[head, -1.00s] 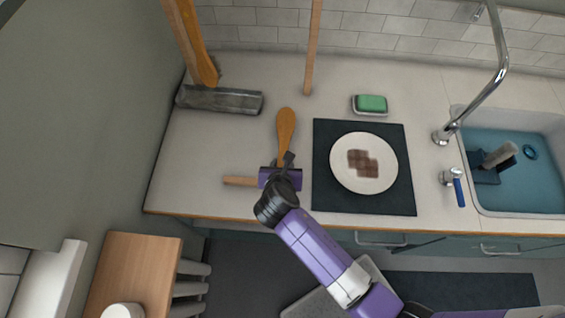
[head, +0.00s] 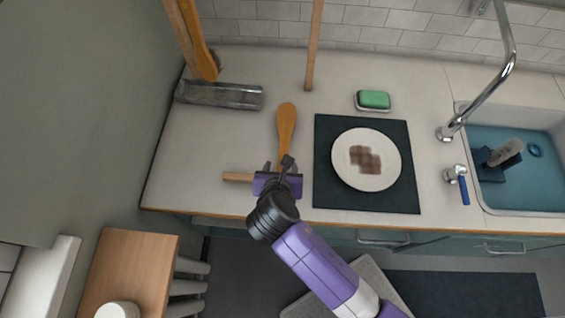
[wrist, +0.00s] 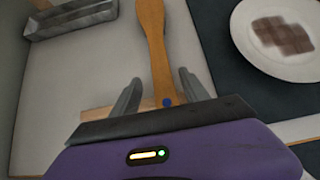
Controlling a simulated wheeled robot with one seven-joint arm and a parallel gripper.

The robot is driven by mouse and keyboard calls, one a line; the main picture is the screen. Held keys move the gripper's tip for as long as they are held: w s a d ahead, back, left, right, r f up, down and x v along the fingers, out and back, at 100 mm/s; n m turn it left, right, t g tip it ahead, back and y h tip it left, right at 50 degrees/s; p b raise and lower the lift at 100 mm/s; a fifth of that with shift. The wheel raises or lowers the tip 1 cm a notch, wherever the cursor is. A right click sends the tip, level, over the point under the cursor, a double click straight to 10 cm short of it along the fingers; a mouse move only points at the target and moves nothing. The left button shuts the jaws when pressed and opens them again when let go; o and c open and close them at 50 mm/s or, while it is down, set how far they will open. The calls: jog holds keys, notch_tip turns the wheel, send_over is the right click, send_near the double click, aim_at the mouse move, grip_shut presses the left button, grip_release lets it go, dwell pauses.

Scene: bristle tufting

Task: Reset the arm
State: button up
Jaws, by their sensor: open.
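Whether the fingers touch anything, I cannot tell.
A white plate with brown stains (head: 350,176) lies on the dark mat (head: 330,199). A green sponge (head: 374,99) sits behind it. A grey metal tray (head: 218,95) is at back left. The sink (head: 530,190) and tap (head: 505,70) are right. Upright wooden poles stand at the back.

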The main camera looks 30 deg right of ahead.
jog(key=shift+v, duration=1)
